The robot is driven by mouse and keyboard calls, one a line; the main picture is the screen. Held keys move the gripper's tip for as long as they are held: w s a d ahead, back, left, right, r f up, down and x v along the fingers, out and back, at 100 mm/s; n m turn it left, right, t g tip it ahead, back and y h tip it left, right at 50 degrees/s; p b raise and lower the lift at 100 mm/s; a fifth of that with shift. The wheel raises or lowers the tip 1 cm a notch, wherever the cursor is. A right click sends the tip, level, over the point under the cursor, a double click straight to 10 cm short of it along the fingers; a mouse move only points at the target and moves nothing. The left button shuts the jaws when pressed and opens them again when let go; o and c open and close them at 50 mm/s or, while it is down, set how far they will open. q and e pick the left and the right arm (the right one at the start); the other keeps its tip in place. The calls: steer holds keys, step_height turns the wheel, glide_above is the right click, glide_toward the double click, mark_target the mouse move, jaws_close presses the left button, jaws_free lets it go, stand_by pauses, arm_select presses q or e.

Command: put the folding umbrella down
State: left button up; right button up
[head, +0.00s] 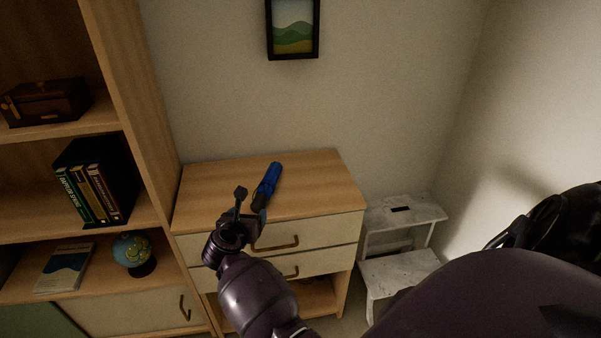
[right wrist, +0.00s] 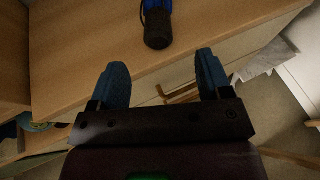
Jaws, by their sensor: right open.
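The folding umbrella (head: 269,180) is blue with a dark handle end. It lies on the wooden top of the drawer unit (head: 310,180), slanting toward the front edge. In the right wrist view the umbrella (right wrist: 157,27) shows at the top, its dark end toward me and its far part cut off. My right gripper (head: 251,204) is at the front edge of the top, by the umbrella's near end. In the right wrist view my right gripper (right wrist: 160,70) has its two blue fingers wide apart with nothing between them. My left gripper is out of view.
A tall shelf (head: 137,90) with books, a globe (head: 133,251) and a dark box stands on the left. A pale step stool (head: 405,215) is right of the drawer unit. A framed picture (head: 293,28) hangs above. The top's right side is clear.

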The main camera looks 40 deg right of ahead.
steer(key=s+r+n+t+y, duration=0.15)
steer(key=s+n+t, duration=0.35)
steer(key=n, duration=0.6)
steer(key=s+f+n+t+y, duration=0.15)
steer(key=s+n+t, duration=0.3)
steer(key=n, duration=0.55)
steer(key=s+a+f+n+g+y, duration=0.1)
steer(key=s+f+n+g+y, duration=0.2)
steer(key=s+f+n, duration=0.3)
steer(key=s+a+f+n+g+y, duration=0.2)
steer(key=s+f+n+g+y, duration=0.2)
steer(key=s+n, duration=1)
step_height(320, 180, down, 2)
steer(key=n, duration=0.5)
steer(key=shift+s+n+y, duration=0.4)
steer(key=shift+a, duration=0.1)
